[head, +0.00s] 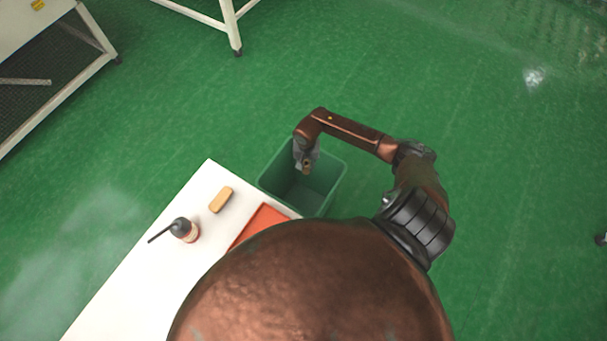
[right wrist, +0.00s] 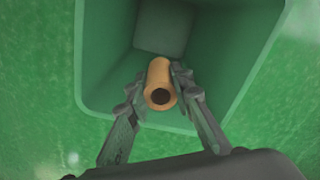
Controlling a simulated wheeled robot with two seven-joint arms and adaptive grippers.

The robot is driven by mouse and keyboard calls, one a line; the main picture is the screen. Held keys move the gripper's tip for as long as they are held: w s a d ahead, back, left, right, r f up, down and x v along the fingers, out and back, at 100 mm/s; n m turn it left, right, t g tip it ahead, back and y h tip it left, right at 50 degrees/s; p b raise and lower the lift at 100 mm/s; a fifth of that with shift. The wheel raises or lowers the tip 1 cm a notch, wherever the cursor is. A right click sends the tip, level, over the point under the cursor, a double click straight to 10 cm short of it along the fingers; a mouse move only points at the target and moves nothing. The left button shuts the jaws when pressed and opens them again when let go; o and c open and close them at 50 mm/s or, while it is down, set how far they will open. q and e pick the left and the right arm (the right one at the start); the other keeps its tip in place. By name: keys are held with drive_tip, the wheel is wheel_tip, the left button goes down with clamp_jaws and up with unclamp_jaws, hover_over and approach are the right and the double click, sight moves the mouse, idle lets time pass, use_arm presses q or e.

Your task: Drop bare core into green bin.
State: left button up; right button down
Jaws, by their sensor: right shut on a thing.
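The green bin (head: 330,190) stands on the floor beside the table's far right corner; its opening also fills much of the right wrist view (right wrist: 220,60). My right gripper (head: 306,166) is over the bin's opening, near its upper left rim in the head view. It is shut on the bare core (right wrist: 159,82), a short tan tube with a dark hole in its end. The core also shows small and partly hidden in the head view (head: 307,168). The visible part of the bin's inside looks empty. My left gripper is not in view.
My own body hides part of the table. Green floor around the bin is clear.

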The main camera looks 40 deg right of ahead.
drive_tip(key=shift+f, duration=0.7)
drive_tip(key=c, duration=1.6)
unclamp_jaws()
wheel_tip(320, 180, up, 12)
